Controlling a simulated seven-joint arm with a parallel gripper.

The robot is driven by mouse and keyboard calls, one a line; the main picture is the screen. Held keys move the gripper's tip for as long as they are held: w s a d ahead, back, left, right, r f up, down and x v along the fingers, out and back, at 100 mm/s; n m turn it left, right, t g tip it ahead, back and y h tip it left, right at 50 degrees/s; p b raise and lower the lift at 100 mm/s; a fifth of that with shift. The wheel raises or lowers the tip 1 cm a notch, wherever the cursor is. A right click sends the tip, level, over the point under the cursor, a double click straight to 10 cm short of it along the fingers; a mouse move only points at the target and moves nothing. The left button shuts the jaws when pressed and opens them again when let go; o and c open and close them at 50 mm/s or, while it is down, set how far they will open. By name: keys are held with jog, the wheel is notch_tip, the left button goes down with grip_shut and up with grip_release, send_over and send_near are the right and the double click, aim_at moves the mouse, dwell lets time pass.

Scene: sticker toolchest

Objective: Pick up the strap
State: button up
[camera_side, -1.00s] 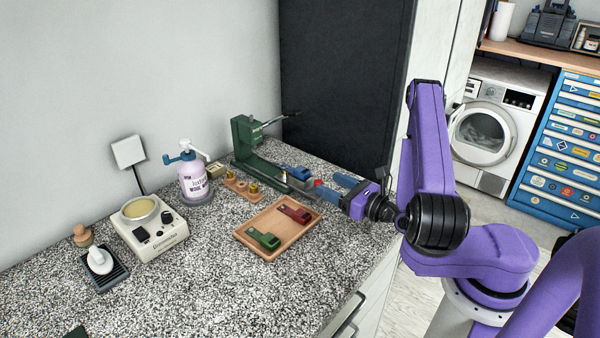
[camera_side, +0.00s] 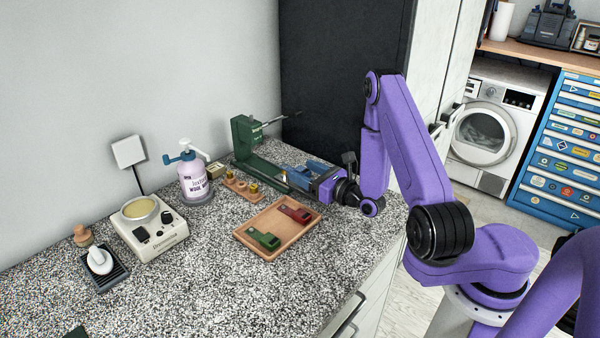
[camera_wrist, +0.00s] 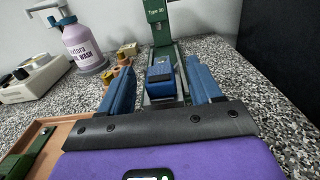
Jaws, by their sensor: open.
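A blue block-like piece, which may be the folded strap (camera_wrist: 162,78), sits on the base of the green press (camera_wrist: 158,24) in the wrist view. My gripper (camera_wrist: 160,70) is open, with one blue finger on each side of the piece and visible gaps between. In the side view my gripper (camera_side: 302,174) is low over the near end of the press base, and its fingers largely hide the blue piece. A green strap-like piece (camera_side: 263,239) and a red one (camera_side: 294,211) lie in the wooden tray (camera_side: 262,216).
A wooden holder with brass pieces (camera_side: 241,187) stands left of the press. The spray bottle (camera_side: 192,180) and the cream-coloured device (camera_side: 150,228) are farther left. A dark panel (camera_side: 340,80) rises behind the press.

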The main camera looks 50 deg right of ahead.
jog(key=c, duration=1.1)
jog(key=shift+r, duration=0.1)
jog(key=shift+c, duration=0.2)
jog(key=shift+r, duration=4.75)
jog(key=s+a+f+n+y, duration=0.1)
jog(key=a+f+n+y, duration=0.1)
jog(key=s+a+f+n+g+y, duration=0.1)
jog(key=s+a+f+y, duration=0.1)
jog(key=y, duration=0.1)
jog(key=s+a+f+n+g+y, duration=0.1)
jog(key=s+f+n+y, duration=0.1)
jog(key=y, duration=0.1)
jog(key=shift+s+a+f+n, duration=0.2)
jog(key=shift+a+f+n, duration=0.1)
jog(key=shift+a, duration=0.1)
jog(key=shift+w+d+r, duration=0.2)
jog(key=shift+w+r, duration=0.05)
jog(key=shift+w, duration=0.1)
jog(key=w+d+r+m+h, duration=0.1)
jog(key=h, duration=0.1)
jog(key=w+d+r+m+t+h, duration=0.1)
jog(key=w+d+r+m+h, duration=0.2)
jog(key=r+h, duration=0.1)
jog(key=shift+w+d+r+m+t+h, duration=0.2)
jog(key=shift+d+r+m+t+h, duration=0.05)
jog(key=shift+d+m+t+h, duration=0.15)
jog(key=shift+w+d+r+m+h, duration=0.1)
jog(key=shift+d+r+m+h, duration=0.2)
jog(key=shift+r+m+h, duration=0.25)
